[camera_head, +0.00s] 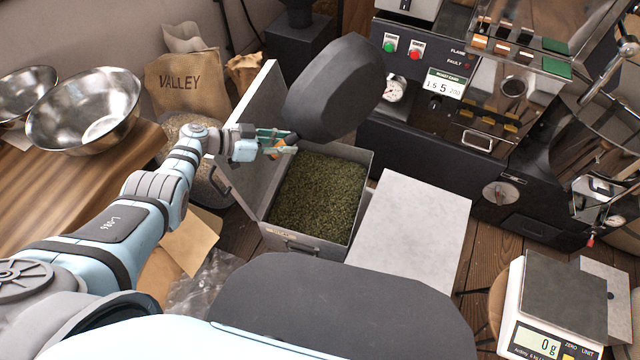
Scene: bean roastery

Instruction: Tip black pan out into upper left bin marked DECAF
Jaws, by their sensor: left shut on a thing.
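The black pan (334,90) is tilted on its side above an open grey bin, its underside toward me. My left gripper (284,142) is shut on the pan's handle at the pan's lower left. The open bin (362,160) holds green beans (318,198) and has its lid (262,112) raised on the left. A small label sits on the bin's front, too small to read, and I see no DECAF marking. The inside of the pan is hidden. My right gripper is not in view.
A bin with a closed pale lid (412,222) stands right of the open one. A dark roaster (420,140) stands behind. Steel bowls (88,112) sit on the wooden table at left, near a VALLEY sack (186,84). A scale (562,300) reading 0 g stands front right.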

